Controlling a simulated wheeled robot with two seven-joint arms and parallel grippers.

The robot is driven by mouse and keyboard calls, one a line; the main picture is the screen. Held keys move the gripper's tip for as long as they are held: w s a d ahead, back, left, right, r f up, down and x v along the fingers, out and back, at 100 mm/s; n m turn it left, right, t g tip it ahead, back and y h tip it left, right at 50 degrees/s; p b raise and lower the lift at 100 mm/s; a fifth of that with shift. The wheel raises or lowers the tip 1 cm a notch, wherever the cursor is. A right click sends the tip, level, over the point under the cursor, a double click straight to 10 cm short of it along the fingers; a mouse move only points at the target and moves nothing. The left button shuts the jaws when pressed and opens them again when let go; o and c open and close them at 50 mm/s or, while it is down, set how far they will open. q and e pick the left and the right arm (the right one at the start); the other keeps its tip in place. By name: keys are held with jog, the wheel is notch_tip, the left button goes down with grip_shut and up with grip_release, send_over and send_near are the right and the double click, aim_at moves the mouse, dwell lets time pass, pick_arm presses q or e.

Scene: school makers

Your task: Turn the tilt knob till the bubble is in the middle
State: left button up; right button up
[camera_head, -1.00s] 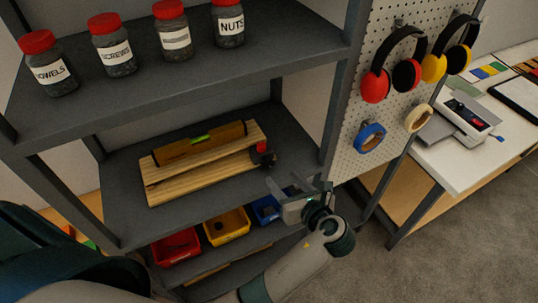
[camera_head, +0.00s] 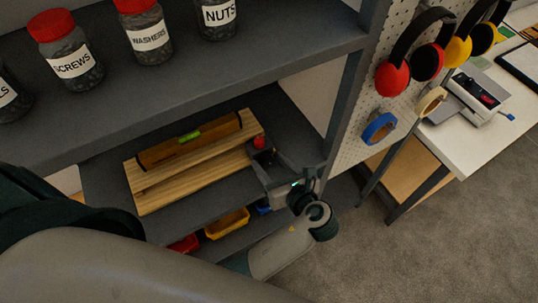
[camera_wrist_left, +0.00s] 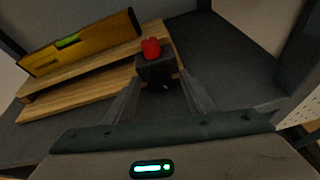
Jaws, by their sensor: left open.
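The tilt knob is red (camera_head: 259,142) and sits on a black block at the right end of a wooden stand (camera_head: 160,192). It also shows in the left wrist view (camera_wrist_left: 151,48). A yellow-brown spirit level (camera_head: 217,127) lies on the stand, with a green vial (camera_head: 190,133); the bubble is too small to make out. My left gripper (camera_head: 267,160) is open at the block, in front of the knob. In the left wrist view its fingers (camera_wrist_left: 162,82) stand either side of the black block, with the knob just beyond; contact cannot be told. My right gripper is not in view.
The stand is on a grey middle shelf. The upper shelf holds jars with red lids (camera_head: 65,50). A shelf post (camera_head: 345,105) and pegboard with ear defenders (camera_head: 415,60) and tape rolls (camera_head: 380,128) stand right of my gripper. Bins (camera_head: 228,222) sit below.

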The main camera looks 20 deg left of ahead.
pick_arm(q)
jog(key=shift+s, duration=0.15)
jog(key=shift+c, duration=0.6)
jog(key=c, duration=0.9)
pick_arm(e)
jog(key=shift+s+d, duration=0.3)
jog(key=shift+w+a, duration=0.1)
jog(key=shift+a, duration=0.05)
pick_arm(q)
jog(key=shift+n+t+h, duration=0.3)
jog(key=shift+n, duration=0.4)
jog(key=shift+s+a+n+t, duration=0.1)
jog(key=shift+n+t, duration=0.4)
jog(key=shift+n, duration=0.2)
jog(key=shift+n+t+h, duration=0.5)
jog(key=shift+n+t, duration=0.2)
jog(key=shift+n, duration=0.3)
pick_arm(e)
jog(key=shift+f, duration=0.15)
